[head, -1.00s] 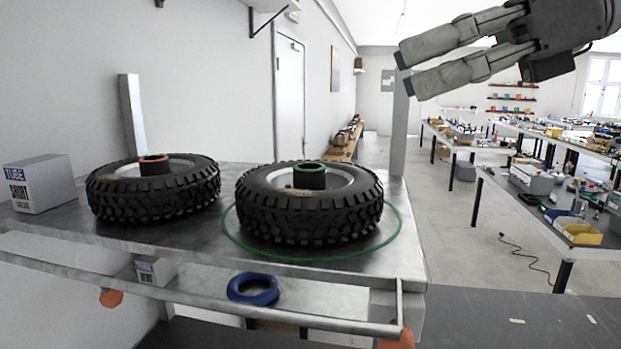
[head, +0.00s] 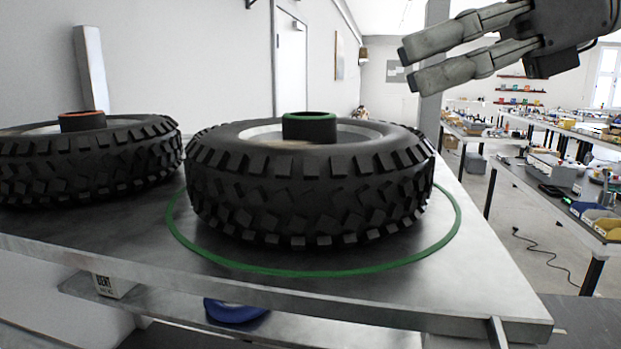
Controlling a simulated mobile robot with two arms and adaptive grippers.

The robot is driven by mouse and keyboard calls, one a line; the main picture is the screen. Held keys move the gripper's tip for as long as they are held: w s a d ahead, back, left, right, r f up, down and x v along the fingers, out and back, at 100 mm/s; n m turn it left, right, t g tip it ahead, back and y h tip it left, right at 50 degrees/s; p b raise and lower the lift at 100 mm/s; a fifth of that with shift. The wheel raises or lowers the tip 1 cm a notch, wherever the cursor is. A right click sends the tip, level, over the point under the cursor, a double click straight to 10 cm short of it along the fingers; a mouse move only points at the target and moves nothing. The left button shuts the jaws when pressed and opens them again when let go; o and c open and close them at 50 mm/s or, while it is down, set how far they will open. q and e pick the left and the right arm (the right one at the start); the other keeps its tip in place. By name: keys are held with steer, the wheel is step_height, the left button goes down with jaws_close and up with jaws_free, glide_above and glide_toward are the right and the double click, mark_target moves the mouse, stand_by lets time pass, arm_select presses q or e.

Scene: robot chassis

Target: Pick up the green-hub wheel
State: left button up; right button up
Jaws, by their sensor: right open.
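The green-hub wheel (head: 310,190) lies flat on the metal cart top, inside a green ring marking (head: 300,272). It has a black knobby tyre and a dark hub with a green rim (head: 310,126) standing up at its centre. My right gripper (head: 405,68) comes in from the upper right. It is open and empty, with its fingers pointing left, above and to the right of the wheel and apart from it. My left gripper is not in view.
An orange-hub wheel (head: 85,160) lies to the left on the same cart top (head: 490,280), close to the green-hub wheel. A blue ring (head: 235,311) and a box (head: 113,285) sit on the lower shelf. A grey post (head: 433,75) stands behind. Workbenches are at the right.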

mark_target(333, 115)
steer(key=p+x, duration=0.1)
steer(key=x, duration=0.4)
steer(key=shift+a, duration=0.25)
steer(key=p+x, duration=0.1)
steer(key=x, duration=0.1)
steer(key=p+x, duration=0.2)
steer(key=shift+w+a+f, duration=0.15)
steer(key=shift+w+f, duration=0.05)
steer(key=shift+f, duration=0.35)
steer(key=shift+a+f, duration=0.2)
steer(key=shift+a, duration=0.15)
steer(key=shift+d, duration=0.2)
steer(key=c, duration=0.6)
jaws_close()
steer(key=shift+w+r, duration=0.15)
steer(key=shift+r, duration=0.15)
